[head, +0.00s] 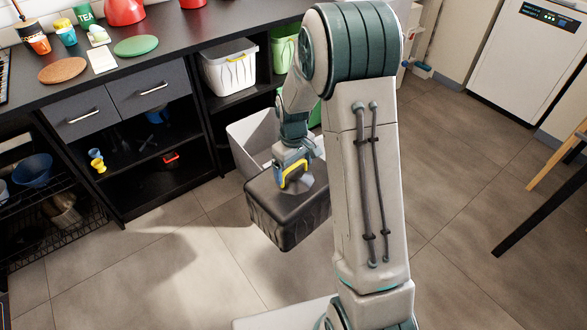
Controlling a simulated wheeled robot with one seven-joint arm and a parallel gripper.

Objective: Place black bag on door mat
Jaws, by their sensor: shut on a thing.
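The black bag (285,220) is a dark, box-shaped bundle with creased sides. It hangs tilted below my gripper (296,184), which is shut on its top. The fingers are partly hidden by the grey and yellow parts of my wrist. The bag is in front of a pale grey bin (250,138) and appears to be above the floor. My arm covers the area to the right of the bag. No door mat can be seen in this view.
The black counter (200,40) with drawers and open shelves runs along the left and back. A white basket (230,72) stands on a shelf. A dark table leg (530,220) stands at far right.

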